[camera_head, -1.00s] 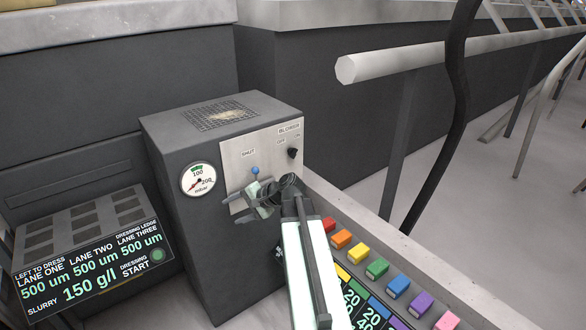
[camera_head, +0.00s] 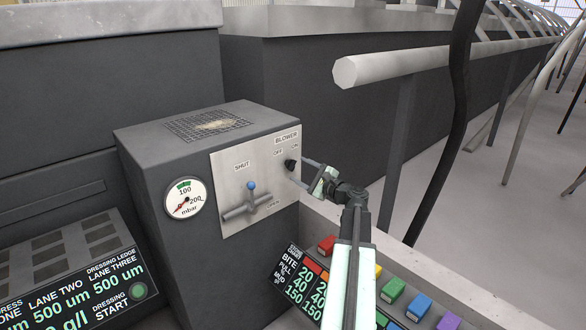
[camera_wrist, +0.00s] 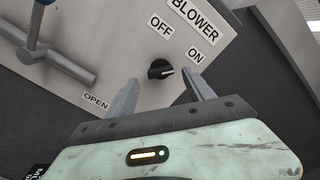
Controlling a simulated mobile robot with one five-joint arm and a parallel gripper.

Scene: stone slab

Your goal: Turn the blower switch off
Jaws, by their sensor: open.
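The blower switch (camera_head: 291,164) is a small black rotary knob on the grey metal panel (camera_head: 232,174) of a dark box. In the wrist view the knob (camera_wrist: 160,69) has a pale pointer mark on its right side, toward the ON label (camera_wrist: 195,55); the OFF label (camera_wrist: 161,26) is above it. My gripper (camera_head: 305,174) is open just in front of the panel, to the right of the lever. In the wrist view its two fingers (camera_wrist: 163,92) are spread, with the knob between and beyond their tips. I cannot tell whether either finger touches it.
A blue-tipped lever (camera_head: 251,200) with SHUT and OPEN labels is left of the knob. A pressure gauge (camera_head: 186,203) is on the box's side. A pale rail (camera_head: 400,65) and black hose (camera_head: 462,110) are at right.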

